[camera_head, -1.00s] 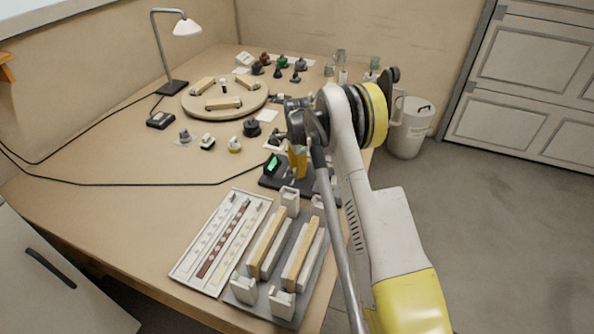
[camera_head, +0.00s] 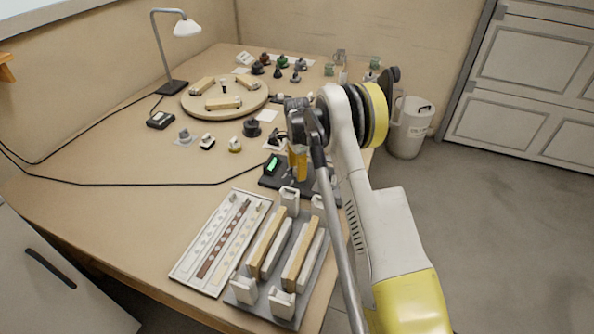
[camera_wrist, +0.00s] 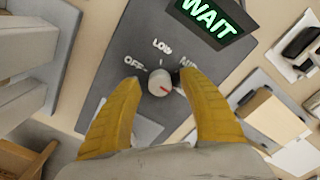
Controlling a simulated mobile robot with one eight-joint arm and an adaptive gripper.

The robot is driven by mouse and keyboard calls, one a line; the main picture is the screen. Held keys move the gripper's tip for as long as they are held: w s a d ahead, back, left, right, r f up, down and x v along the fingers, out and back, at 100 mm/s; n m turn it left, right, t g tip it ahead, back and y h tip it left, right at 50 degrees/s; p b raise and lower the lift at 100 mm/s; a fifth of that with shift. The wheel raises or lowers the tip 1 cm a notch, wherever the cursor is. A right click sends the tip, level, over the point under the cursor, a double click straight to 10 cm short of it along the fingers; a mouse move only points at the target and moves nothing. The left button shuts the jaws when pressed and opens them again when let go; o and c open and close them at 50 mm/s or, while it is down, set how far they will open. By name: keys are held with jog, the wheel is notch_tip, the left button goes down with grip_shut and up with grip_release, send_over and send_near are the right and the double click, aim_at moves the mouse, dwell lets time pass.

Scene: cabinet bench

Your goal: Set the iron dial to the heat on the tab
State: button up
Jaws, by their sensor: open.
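The iron dial (camera_wrist: 160,82) is a small pale grey knob with a red mark, on a dark control panel (camera_wrist: 137,50). The labels OFF, LOW and what looks like MID, partly covered, are printed around it. A display (camera_wrist: 211,14) on the panel reads WAIT in green; it is also lit in the head view (camera_head: 272,165). My gripper (camera_wrist: 158,83) is open, with its yellow fingers on either side of the dial; I cannot tell if they touch it. In the head view my gripper (camera_head: 298,163) is over the dark station. I cannot make out the tab.
A rack with wooden bars (camera_head: 268,247) and a white strip tray (camera_head: 199,275) are at the bench front. A round wooden board (camera_head: 195,107), a lamp (camera_head: 187,28) and several small knobs stand farther back. A black cord crosses the left bench, which is otherwise mostly clear.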

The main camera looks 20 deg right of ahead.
notch_tip(320, 180, up, 12)
dwell(0.4)
jog(key=s+a+r+n+t, duration=0.2)
jog(key=s+a+r+n, duration=0.3)
jog(key=s+r, duration=0.35)
jog(key=s+a+r+n+t, duration=0.2)
jog(key=s+a+r+n, duration=0.2)
jog(key=s+r, duration=0.5)
jog(key=s+a+f+n+t, duration=0.1)
jog(key=s+n, duration=0.3)
jog(key=s, duration=0.5)
jog(key=s+a+n+t, duration=0.2)
jog(key=s+a+n, duration=0.2)
jog(key=s, duration=0.6)
jog(key=shift+a+f+n, duration=0.35)
jog(key=shift+n, duration=0.25)
